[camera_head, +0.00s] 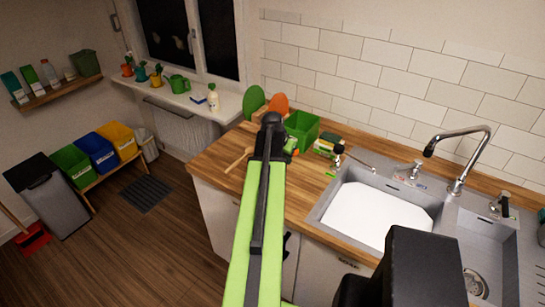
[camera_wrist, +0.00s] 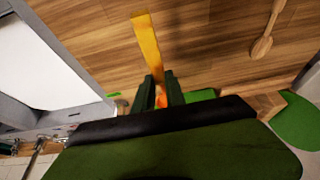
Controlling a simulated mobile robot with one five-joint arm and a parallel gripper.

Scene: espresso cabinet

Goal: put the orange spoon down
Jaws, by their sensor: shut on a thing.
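My gripper (camera_wrist: 158,80) is shut on the orange spoon (camera_wrist: 146,45) in the wrist view. The spoon's yellow-orange shaft sticks out beyond the dark fingers, and a brighter orange part shows between them. The spoon is over the wooden counter (camera_wrist: 195,40); I cannot tell whether it touches the wood.
A wooden spoon (camera_wrist: 264,45) lies on the counter, apart from my gripper. A green box (camera_head: 303,130) and green and orange round boards (camera_head: 253,102) stand at the back. The sink (camera_head: 322,208) is on the right. Bare wood lies around the wooden spoon.

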